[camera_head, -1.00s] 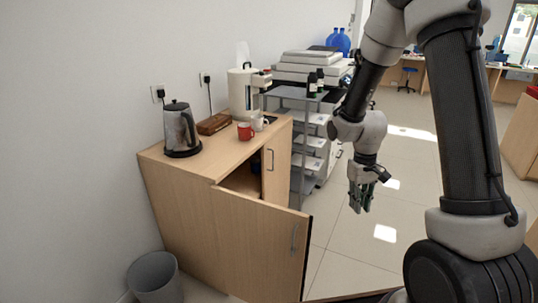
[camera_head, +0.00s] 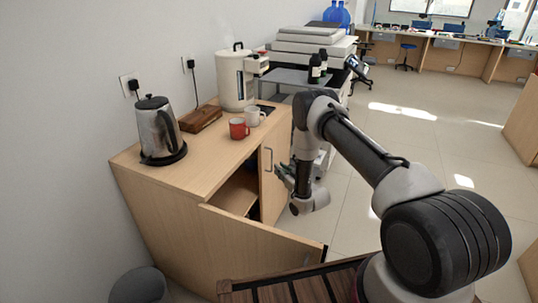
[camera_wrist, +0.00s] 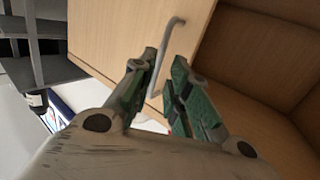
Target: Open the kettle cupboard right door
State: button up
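The kettle cupboard (camera_head: 165,195) is a light wood cabinet against the wall. Its right door (camera_head: 279,196) looks shut or nearly shut and has a slim grey bar handle (camera_head: 264,158). Its left door (camera_head: 262,252) stands swung open toward me. My gripper (camera_head: 281,171) is at the right door, by the handle. In the wrist view the fingers of my gripper (camera_wrist: 165,62) are apart, and the handle (camera_wrist: 174,30) on the right door (camera_wrist: 120,30) runs between them in the picture. I cannot tell whether they touch it.
A metal kettle (camera_head: 158,130), a brown box (camera_head: 200,118), a red mug (camera_head: 238,128), a white mug (camera_head: 253,115) and a white dispenser (camera_head: 234,80) stand on top. A grey shelf cart (camera_head: 285,77) is just beyond the right door. A dark bin (camera_head: 140,287) is at lower left. Floor is clear at right.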

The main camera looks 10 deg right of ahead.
jog(key=shift+t, duration=0.5)
jog(key=w+a, duration=0.1)
jog(key=w, duration=0.1)
jog(key=w+r, duration=0.1)
jog(key=w, duration=0.2)
jog(key=w+a+r, duration=0.1)
jog(key=w, duration=0.1)
jog(key=shift+w+a+r, duration=0.1)
jog(key=shift+w+a, duration=0.05)
jog(key=shift+a, duration=0.2)
jog(key=shift+c, duration=0.3)
grip_shut()
